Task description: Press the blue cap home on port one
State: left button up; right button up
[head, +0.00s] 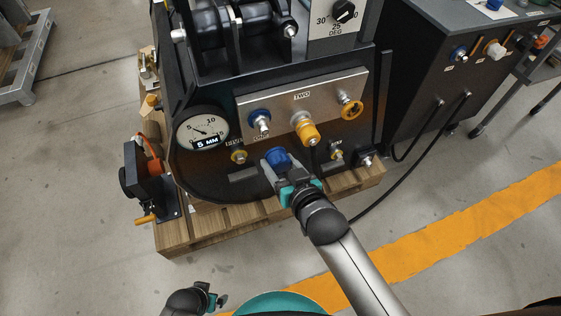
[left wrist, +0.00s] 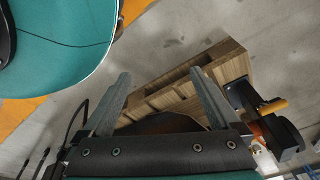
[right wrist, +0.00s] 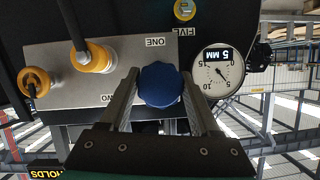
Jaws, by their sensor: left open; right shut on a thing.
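The blue cap (head: 277,157) is held between the fingers of my right gripper (head: 281,171), in front of and below the metal panel. In the right wrist view the round blue cap (right wrist: 159,84) sits between both fingertips. Port one (head: 260,122) is a silver fitting with a blue collar at the left of the panel. In the head view it is uncovered and apart from the cap. In the right wrist view the cap hides it, below the ONE label. My left gripper (head: 213,299) is open and empty, low at the picture's bottom, away from the panel.
Port two (head: 305,130) carries a yellow fitting, and another yellow fitting (head: 351,108) is at the panel's right. A dial gauge (head: 202,129) sits left of the panel. The machine stands on a wooden pallet (head: 190,234). A dark bench (head: 430,70) is at right.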

aim_at(265, 133)
pick_arm(q)
jog(key=shift+w+d+r+b, duration=0.4)
jog(key=shift+w+d+r, duration=0.1)
jog(key=shift+w+r, duration=0.15)
pick_arm(e)
jog(key=w, duration=0.1)
jog(key=w+a, duration=0.1)
jog(key=w, duration=0.3)
jog(key=shift+a, duration=0.35)
pick_arm(q)
jog(key=shift+s+f, duration=0.15)
jog(key=shift+s, duration=0.1)
jog(key=shift+w, duration=0.25)
pick_arm(e)
jog(key=shift+w+a, duration=0.15)
jog(key=shift+w, duration=0.45)
pick_arm(q)
jog(key=shift+s, duration=0.1)
pick_arm(e)
jog(key=shift+w+a+r, duration=0.1)
jog(key=shift+w+a, duration=0.15)
jog(key=shift+w, duration=0.45)
jog(key=shift+w+a, duration=0.2)
jog(key=shift+w, duration=0.5)
dwell(0.3)
jog(key=o, duration=1.2)
